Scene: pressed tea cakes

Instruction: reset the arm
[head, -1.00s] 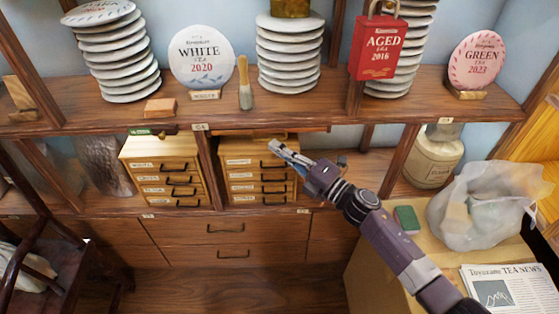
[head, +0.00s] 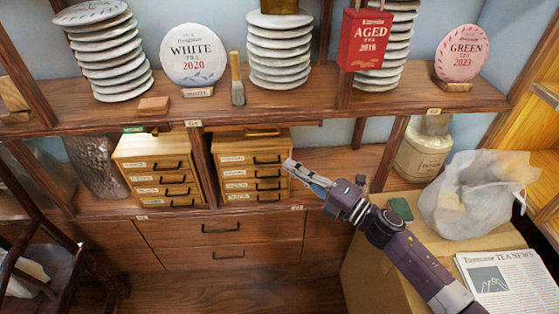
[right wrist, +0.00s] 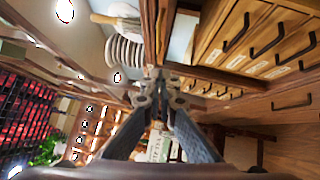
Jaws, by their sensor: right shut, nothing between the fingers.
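My right gripper (head: 290,166) reaches in from the lower right in the head view. It is shut and empty, in front of the right end of a small wooden drawer cabinet (head: 252,172) on the lower shelf. In the right wrist view its fingers (right wrist: 165,88) meet at the tips with nothing between them. Cabinet drawers with dark handles (right wrist: 265,45) show at the right of that view. My left gripper is not in view.
The upper shelf (head: 300,106) holds stacked tea cakes (head: 279,50), a white tea disc (head: 193,54), a red bag (head: 366,40) and a brush (head: 237,80). A second drawer cabinet (head: 158,170) stands left. A cardboard box (head: 375,262) bears a plastic bag (head: 470,195) and newspaper (head: 508,280).

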